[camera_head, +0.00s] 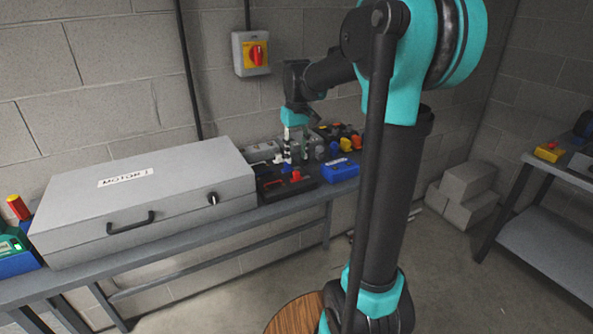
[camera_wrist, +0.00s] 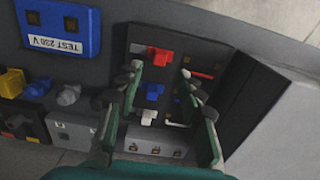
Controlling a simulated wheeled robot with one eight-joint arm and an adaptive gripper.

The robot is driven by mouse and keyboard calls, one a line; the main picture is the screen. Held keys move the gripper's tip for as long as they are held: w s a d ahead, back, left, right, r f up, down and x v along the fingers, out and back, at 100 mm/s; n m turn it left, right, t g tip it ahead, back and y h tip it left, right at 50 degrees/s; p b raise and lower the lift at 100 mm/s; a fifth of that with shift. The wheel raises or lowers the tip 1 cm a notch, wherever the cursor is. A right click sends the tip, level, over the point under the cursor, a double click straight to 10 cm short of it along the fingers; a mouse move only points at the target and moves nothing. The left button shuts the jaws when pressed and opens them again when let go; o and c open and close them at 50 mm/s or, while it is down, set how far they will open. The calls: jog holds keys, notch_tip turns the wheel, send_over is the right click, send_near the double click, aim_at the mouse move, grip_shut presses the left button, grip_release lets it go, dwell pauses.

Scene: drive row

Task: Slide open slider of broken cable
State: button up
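A black connector panel (camera_wrist: 143,38) in the wrist view carries a red block (camera_wrist: 159,56), a blue block (camera_wrist: 155,92) and a white block (camera_wrist: 148,117) in a row. I cannot tell which part is the slider of the broken cable. I see nothing held between the fingers. In the head view my gripper (camera_head: 290,158) is over the cluttered bench, with red parts (camera_head: 295,176) just below it. Contact cannot be told.
A blue box labelled TEST 230 V (camera_wrist: 62,22) lies beside the panel. Yellow and grey parts (camera_wrist: 12,82) and a grey box (camera_wrist: 72,131) stand close by. A large grey MOTOR case (camera_head: 150,190) fills the bench left. A red switch (camera_head: 256,55) is on the wall.

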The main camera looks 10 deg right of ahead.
aim_at(296, 172)
notch_tip(296, 172, down, 6)
jog(key=shift+f, duration=0.25)
grip_shut()
dwell(0.3)
